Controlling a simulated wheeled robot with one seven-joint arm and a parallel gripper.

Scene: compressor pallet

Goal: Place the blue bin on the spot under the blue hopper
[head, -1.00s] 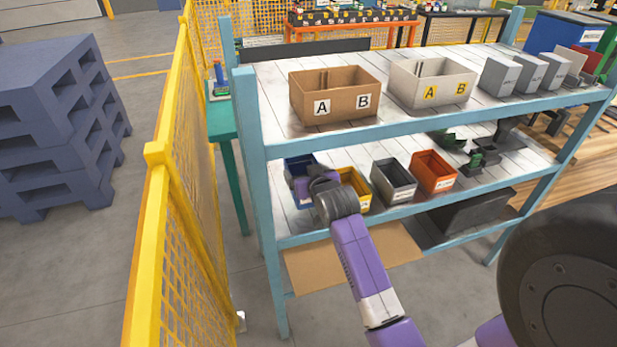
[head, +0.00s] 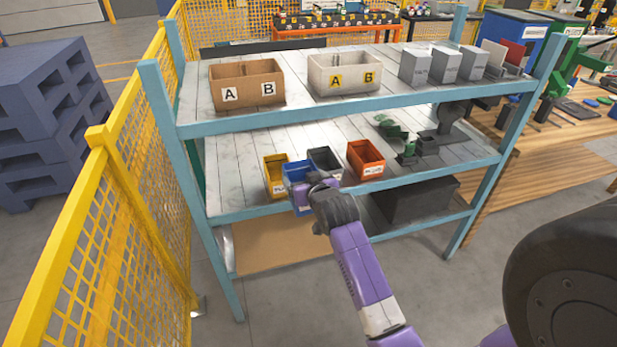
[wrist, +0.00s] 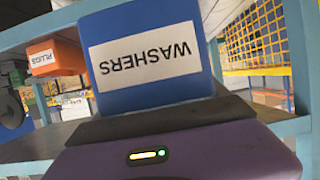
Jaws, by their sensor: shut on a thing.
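The blue bin (head: 296,172) is in my gripper (head: 314,184), at the front edge of the middle shelf. In the head view it overlaps the gap between the yellow bin and the grey bin. In the wrist view the blue bin (wrist: 150,52) fills the upper middle, its white WASHERS label upside down in the picture. My gripper (wrist: 170,130) is shut on it; the fingertips are mostly hidden. Whether the bin clears the shelf board is hard to tell. I cannot make out a blue hopper or a spot under one.
The yellow bin (head: 272,178), grey bin (head: 325,160) and orange bin (head: 366,158) stand on the middle shelf. Cardboard (head: 243,88) and white (head: 343,80) boxes are above. Blue shelf posts (head: 185,190) and a yellow fence (head: 130,225) bound the left. Floor in front is open.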

